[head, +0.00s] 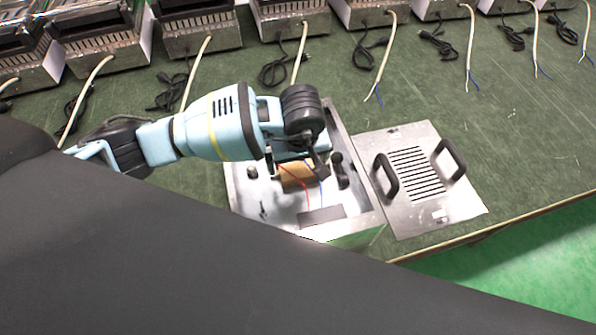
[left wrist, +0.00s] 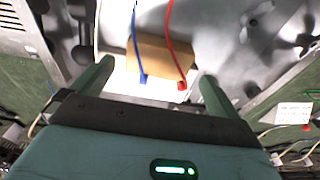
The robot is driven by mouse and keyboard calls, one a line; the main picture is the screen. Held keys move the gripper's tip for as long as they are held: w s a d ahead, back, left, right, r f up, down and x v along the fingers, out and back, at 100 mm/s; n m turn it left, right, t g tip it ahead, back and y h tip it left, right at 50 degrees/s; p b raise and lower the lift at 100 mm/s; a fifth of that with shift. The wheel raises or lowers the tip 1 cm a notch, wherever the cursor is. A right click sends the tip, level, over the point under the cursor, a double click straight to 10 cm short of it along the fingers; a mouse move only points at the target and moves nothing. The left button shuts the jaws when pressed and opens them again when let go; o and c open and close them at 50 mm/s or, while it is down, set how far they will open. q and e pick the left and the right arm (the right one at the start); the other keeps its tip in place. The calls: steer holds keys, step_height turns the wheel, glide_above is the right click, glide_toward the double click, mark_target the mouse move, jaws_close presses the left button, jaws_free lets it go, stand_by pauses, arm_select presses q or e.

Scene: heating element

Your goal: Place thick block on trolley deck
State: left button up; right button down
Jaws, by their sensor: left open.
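A tan-brown block (head: 296,178) lies inside an open metal box (head: 240,205) on the green table. It also shows in the left wrist view (left wrist: 160,58), with a blue wire and a red wire crossing it. My left gripper (head: 298,165) is over the box, right at the block. In the left wrist view its two fingers (left wrist: 157,75) are apart, one towards each side of the block; whether they touch it I cannot tell. My arm hides part of the box. A trolley deck cannot be made out. My right gripper is not in view.
A metal lid (head: 415,185) with two black handles and slots lies right of the box. Several metal units with pale cables (head: 470,45) and black plugs line the table's back. Green tabletop (head: 520,130) is free at right.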

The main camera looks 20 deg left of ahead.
mark_target(298, 170)
arm_select(q)
steer(key=shift+w+a+f, duration=0.1)
steer(key=shift+w+f, duration=0.1)
steer(key=shift+f, duration=1)
steer(key=shift+w+f, duration=0.15)
steer(key=shift+f, duration=1)
steer(key=c, duration=1)
steer(key=shift+r, duration=5.05)
